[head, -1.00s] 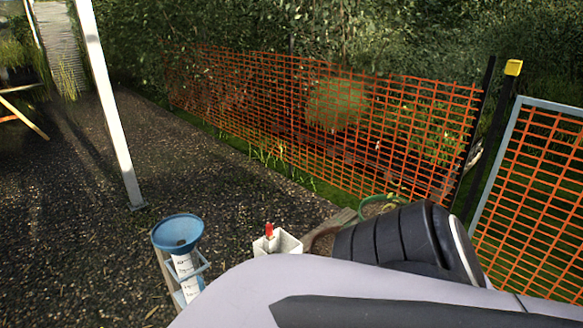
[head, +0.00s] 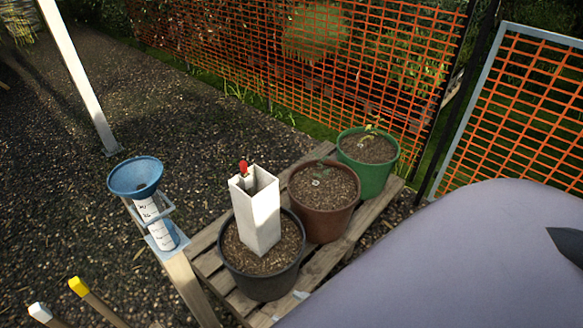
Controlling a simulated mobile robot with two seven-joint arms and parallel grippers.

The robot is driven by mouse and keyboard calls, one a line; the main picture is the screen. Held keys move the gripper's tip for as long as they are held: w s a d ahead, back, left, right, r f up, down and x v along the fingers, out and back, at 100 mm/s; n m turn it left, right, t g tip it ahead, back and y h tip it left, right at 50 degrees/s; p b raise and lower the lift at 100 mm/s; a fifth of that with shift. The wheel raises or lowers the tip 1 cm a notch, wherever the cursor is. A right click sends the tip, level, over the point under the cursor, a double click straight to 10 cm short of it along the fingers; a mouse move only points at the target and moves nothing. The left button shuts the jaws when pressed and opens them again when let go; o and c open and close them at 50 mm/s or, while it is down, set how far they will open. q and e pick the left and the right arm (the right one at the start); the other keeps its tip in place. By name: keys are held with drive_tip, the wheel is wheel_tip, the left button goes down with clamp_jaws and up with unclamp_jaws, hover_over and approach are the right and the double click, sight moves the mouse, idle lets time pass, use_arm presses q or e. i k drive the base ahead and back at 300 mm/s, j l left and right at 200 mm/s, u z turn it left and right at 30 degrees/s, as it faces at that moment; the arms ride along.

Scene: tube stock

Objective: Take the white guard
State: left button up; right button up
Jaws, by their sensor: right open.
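The white guard (head: 257,215) is a square, open-topped tube. It stands nearly upright in the soil of a black pot (head: 262,285), the nearest in a row of pots. A red-tipped stake (head: 243,167) shows at its top back corner, seemingly inside it. My right arm covers the lower right of the head view, to the right of the black pot. Its fingers are mostly hidden; a small pale piece at the arm's edge, low beside the pot, may be a fingertip. The right gripper is open and apart from the guard. My left gripper is not in view.
A brown pot (head: 323,225) and a green pot (head: 372,180) with seedlings share the wooden slatted stand (head: 213,262). A blue funnel (head: 135,177) on a post stands left. Yellow-tipped (head: 78,286) and white-tipped (head: 39,311) stakes are lower left. Orange mesh fencing (head: 290,60) runs behind.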

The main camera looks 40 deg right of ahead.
sight(257, 217)
drive_tip(key=z, duration=0.95)
drive_tip(key=i+l+u, duration=0.1)
drive_tip(key=l, duration=0.25)
drive_tip(key=i+l+u, duration=0.1)
drive_tip(key=i+l, duration=0.35)
drive_tip(key=l, duration=0.25)
drive_tip(key=i+l+u, duration=0.15)
drive_tip(key=l, duration=0.2)
drive_tip(key=i+l+u, duration=0.1)
drive_tip(key=l, duration=0.3)
drive_tip(key=i, duration=0.1)
